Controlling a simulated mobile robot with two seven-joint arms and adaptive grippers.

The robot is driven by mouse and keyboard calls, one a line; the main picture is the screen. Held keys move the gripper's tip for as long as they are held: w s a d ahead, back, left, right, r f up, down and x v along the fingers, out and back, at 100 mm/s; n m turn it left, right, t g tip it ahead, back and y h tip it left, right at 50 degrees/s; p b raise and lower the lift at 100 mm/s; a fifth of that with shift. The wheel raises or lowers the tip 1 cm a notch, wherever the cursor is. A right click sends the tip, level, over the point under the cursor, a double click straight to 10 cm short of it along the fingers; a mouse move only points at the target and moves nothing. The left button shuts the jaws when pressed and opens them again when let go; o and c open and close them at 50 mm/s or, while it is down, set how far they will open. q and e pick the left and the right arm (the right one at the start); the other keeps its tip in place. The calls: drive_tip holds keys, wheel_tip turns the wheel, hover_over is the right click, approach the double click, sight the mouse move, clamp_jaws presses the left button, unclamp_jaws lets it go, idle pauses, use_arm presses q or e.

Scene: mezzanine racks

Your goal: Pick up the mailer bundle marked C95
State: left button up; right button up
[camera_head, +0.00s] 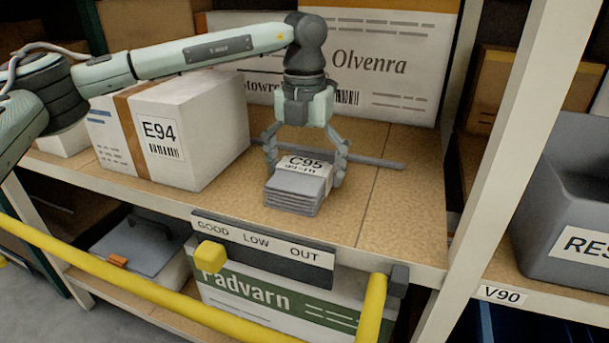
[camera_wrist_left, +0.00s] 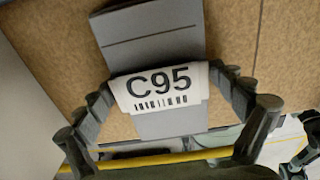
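The mailer bundle (camera_head: 294,190) is a grey stack with a white band marked C95 around it. It is at the front of the upper shelf board, and in the left wrist view the bundle (camera_wrist_left: 150,35) fills the middle. My left gripper (camera_head: 306,172) points down over it, with one finger at each side. In the left wrist view both fingertips (camera_wrist_left: 160,80) meet the bundle's edges at the band, with no clear gap. I cannot tell whether its underside is clear of the board. Dark jointed parts at that view's lower right may be my right gripper; their state is unclear.
A white carton marked E94 (camera_head: 205,130) stands left of the bundle, and a large Olvenra carton (camera_head: 395,65) stands behind. A thin grey bar (camera_head: 375,161) lies behind the bundle. A rack post (camera_head: 500,150) and grey bin (camera_head: 565,190) are right. A yellow rail (camera_head: 130,283) crosses in front.

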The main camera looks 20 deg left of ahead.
use_arm(q)
drive_tip(key=c, duration=0.8)
drive_tip(key=shift+r, duration=0.15)
drive_tip(key=shift+c, duration=0.2)
